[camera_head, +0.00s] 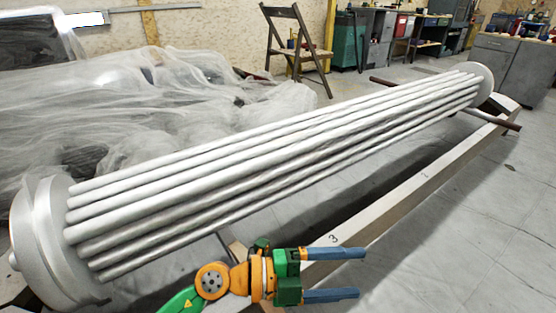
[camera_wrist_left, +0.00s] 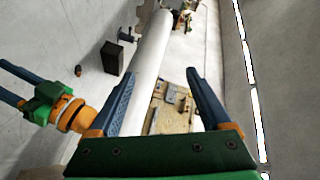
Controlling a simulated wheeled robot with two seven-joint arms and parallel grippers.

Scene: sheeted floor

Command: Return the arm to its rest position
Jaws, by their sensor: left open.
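My left gripper (camera_head: 360,273) is at the bottom centre of the head view, its blue fingers spread apart and pointing right. It is empty, in front of a large bundle of metal tubes (camera_head: 290,150). In the left wrist view, my left gripper (camera_wrist_left: 161,72) shows its two fingers apart with nothing held between them. Another gripper, my right one (camera_wrist_left: 22,84), shows at that view's left edge with its blue fingers apart and their ends cut off. The right gripper does not show in the head view.
A pale beam (camera_head: 400,195) lies in front of the tubes. Plastic sheeting (camera_head: 150,95) covers things behind them at left. A folding chair (camera_head: 298,50) and cabinets (camera_head: 515,65) stand behind. Floor at right is clear. A pale cylinder (camera_wrist_left: 150,65) runs beyond my left fingers.

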